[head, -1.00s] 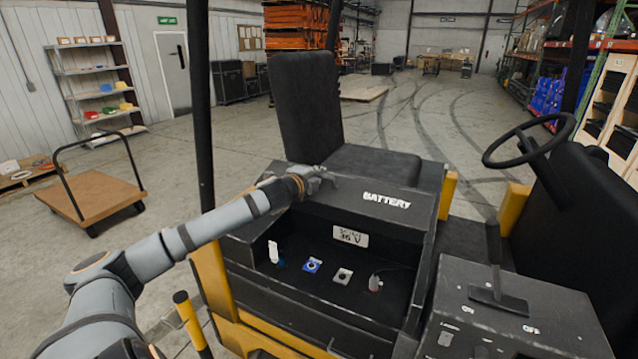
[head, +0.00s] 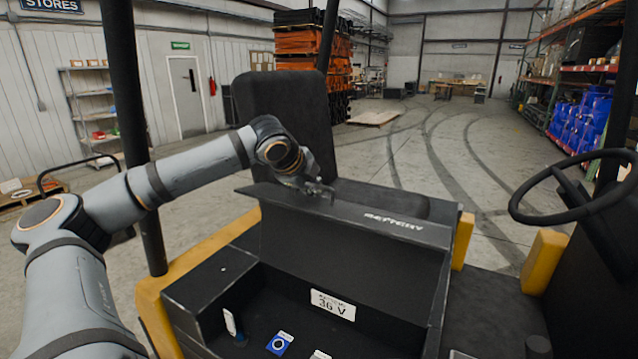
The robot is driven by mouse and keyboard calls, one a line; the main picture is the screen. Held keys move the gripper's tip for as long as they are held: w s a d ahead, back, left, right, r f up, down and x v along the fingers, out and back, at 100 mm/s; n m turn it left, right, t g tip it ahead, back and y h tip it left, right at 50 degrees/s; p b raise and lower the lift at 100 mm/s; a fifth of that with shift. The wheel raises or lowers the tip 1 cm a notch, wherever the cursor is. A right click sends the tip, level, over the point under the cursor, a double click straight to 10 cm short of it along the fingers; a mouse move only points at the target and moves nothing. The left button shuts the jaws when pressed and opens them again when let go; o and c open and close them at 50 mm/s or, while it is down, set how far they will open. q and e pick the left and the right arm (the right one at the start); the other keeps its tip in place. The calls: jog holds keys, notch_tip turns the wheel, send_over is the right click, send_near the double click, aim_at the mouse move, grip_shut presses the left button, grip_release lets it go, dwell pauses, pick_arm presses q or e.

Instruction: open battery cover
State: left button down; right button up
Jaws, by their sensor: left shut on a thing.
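The battery cover (head: 395,221) is a dark panel with white BATTERY lettering, seen foreshortened along its raised upper edge. It stands lifted above the open black battery compartment (head: 195,290). My left gripper (head: 322,191) is shut on the cover's upper edge, left of the lettering. The fingertips are small and partly merge with the dark cover. A white 36 V label (head: 332,304) shows on the compartment's back wall. A blue socket (head: 280,343) and a white-handled part (head: 230,322) sit inside. My right gripper is out of view.
The black seat (head: 285,125) stands close behind the cover and my gripper. A steering wheel (head: 575,185) is on the right. A dark upright post (head: 135,130) stands beside my left arm. Yellow body panels (head: 543,262) flank the seat area. Open floor lies beyond.

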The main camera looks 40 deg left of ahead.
pick_arm(q)
jog(key=shift+w+r, duration=0.1)
dwell(0.3)
jog(key=c, duration=1.4)
grip_release()
jog(key=shift+s+r, duration=0.1)
jog(key=shift+s, duration=0.15)
jog(key=shift+a+r, duration=0.2)
jog(key=shift+r, duration=0.2)
jog(key=r, duration=0.9)
jog(key=shift+d+r, duration=0.1)
jog(key=shift+d, duration=0.1)
